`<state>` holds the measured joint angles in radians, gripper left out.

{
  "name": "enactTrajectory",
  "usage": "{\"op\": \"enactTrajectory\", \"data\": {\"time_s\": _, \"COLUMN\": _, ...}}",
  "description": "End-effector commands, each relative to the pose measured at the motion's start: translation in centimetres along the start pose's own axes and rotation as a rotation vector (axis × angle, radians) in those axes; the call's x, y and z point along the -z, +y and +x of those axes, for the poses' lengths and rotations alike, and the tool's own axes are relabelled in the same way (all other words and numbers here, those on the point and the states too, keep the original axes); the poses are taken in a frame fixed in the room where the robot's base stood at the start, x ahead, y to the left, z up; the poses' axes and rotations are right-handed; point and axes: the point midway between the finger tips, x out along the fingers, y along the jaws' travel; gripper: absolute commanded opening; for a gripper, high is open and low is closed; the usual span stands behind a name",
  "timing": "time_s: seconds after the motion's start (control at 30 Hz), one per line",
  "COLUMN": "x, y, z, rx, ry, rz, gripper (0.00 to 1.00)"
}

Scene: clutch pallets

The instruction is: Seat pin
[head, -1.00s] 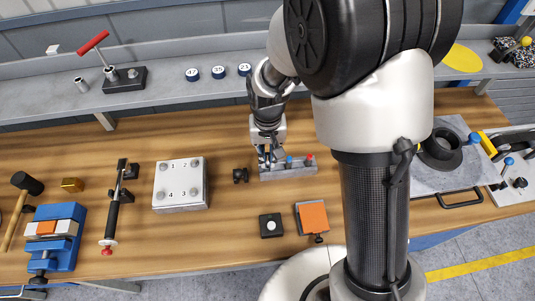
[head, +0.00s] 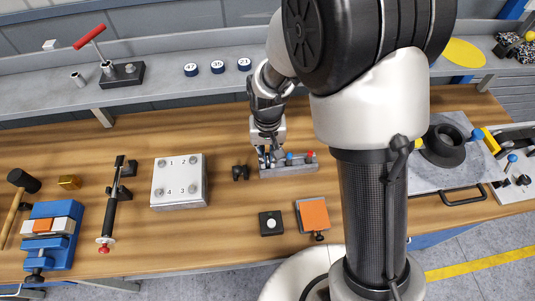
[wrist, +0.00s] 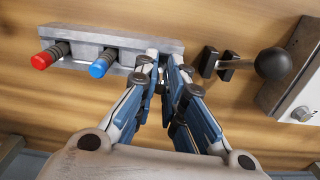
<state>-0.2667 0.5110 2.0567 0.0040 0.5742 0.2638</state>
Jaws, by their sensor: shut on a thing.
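A grey metal rack (head: 288,170) lies on the bench, also seen in the wrist view (wrist: 95,52). A red-ended pin (wrist: 43,60) and a blue-ended pin (wrist: 103,64) stand in it; the head view shows the red end (head: 310,154) and blue end (head: 289,156). My gripper (head: 268,162) points down at the rack's left end. In the wrist view its fingertips (wrist: 162,64) close together at the rack end beside the blue pin. They are shut on a pin that is mostly hidden between the fingers; its colour and whether it touches the rack cannot be told.
A small black fixture (head: 240,172) stands just left of the rack; the wrist view shows its ball-ended lever (wrist: 270,64). A numbered plate (head: 178,181) lies farther left. A black block (head: 271,223) and an orange-topped block (head: 313,215) sit nearer the front.

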Motion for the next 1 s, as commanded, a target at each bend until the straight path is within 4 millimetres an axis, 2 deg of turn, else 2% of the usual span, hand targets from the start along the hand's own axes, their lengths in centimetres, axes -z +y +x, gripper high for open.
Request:
{"op": "enactTrajectory", "data": {"time_s": 0.47, "x": 0.0, "y": 0.0, "z": 1.2, "rx": 0.0, "ry": 0.0, "rz": 0.0, "gripper": 0.0}}
{"op": "enactTrajectory", "data": {"time_s": 0.9, "x": 0.0, "y": 0.0, "z": 1.2, "rx": 0.0, "ry": 0.0, "rz": 0.0, "gripper": 0.0}}
{"op": "enactTrajectory", "data": {"time_s": 0.93, "x": 0.0, "y": 0.0, "z": 1.2, "rx": 0.0, "ry": 0.0, "rz": 0.0, "gripper": 0.12}}
{"op": "enactTrajectory", "data": {"time_s": 1.0, "x": 0.0, "y": 0.0, "z": 1.2, "rx": 0.0, "ry": 0.0, "rz": 0.0, "gripper": 0.16}}
